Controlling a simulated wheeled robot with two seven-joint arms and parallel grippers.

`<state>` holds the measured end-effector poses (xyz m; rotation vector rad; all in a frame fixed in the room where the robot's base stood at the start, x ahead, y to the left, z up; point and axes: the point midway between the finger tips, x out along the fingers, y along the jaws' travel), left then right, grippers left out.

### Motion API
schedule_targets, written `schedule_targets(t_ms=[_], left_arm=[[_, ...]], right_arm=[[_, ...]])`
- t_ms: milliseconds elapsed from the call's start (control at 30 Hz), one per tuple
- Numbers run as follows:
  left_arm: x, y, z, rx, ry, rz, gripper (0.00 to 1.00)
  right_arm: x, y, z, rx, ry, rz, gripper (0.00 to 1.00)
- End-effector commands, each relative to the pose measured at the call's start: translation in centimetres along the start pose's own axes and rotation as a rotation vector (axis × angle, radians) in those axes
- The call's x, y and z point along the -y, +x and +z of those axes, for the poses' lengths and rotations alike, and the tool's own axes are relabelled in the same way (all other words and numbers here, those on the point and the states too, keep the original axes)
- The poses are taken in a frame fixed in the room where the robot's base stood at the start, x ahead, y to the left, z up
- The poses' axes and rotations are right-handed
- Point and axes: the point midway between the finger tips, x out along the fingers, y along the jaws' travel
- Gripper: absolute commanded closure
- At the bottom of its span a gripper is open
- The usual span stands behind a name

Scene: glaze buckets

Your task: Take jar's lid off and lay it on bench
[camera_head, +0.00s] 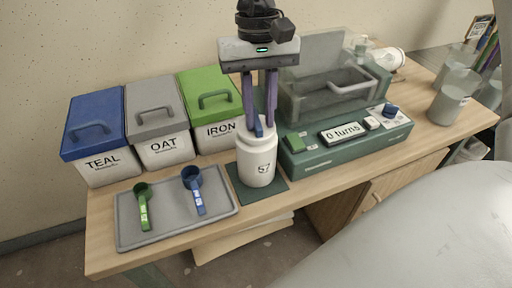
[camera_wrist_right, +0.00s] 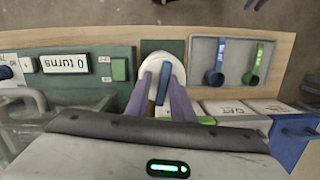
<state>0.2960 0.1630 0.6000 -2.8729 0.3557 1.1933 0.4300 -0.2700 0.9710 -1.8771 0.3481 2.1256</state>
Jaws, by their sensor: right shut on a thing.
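The white jar (camera_head: 258,168), marked 57, stands upright on a dark green mat (camera_head: 275,195) at the front of the bench (camera_head: 105,240). Its white lid (camera_head: 244,131) appears seated on top, with a blue upright handle (camera_head: 257,129). My right gripper (camera_head: 259,125) comes down from above, its purple fingers shut on the blue handle. The wrist view shows the handle (camera_wrist_right: 163,84) between the fingers, over the white lid (camera_wrist_right: 163,65). The fingers hide part of the lid. Small purple tips at the top edge of the wrist view look like my left gripper (camera_wrist_right: 255,4).
A grey tray (camera_head: 127,226) with green and blue scoops lies left of the jar. Blue, grey and green lidded bins stand behind. A green machine (camera_head: 350,152) with a clear box and a "0 turns" display sits close on the right.

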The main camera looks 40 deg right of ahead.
Motion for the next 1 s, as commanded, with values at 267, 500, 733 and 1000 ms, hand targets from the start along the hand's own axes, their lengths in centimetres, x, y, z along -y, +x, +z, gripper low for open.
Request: schedule_targets(t_ms=[267, 500, 733, 1000], left_arm=[[0.07, 0.29, 0.23, -0.001, 0.0, -0.001, 0.69], [0.08, 0.4, 0.29, -0.001, 0.0, -0.001, 0.69], [0.08, 0.4, 0.21, -0.002, 0.001, -0.001, 0.69], [0.03, 0.09, -0.09, -0.002, 0.001, 0.0, 0.69]], right_arm=[[-0.43, 1.87, -0.04, 0.017, -0.045, 0.018, 1.0], [-0.45, 1.75, -0.2, 0.018, -0.318, 0.058, 1.0], [-0.48, 1.71, -0.21, 0.019, -0.353, 0.062, 1.0], [-0.48, 1.09, -0.14, 0.019, -0.35, 0.062, 1.0]])
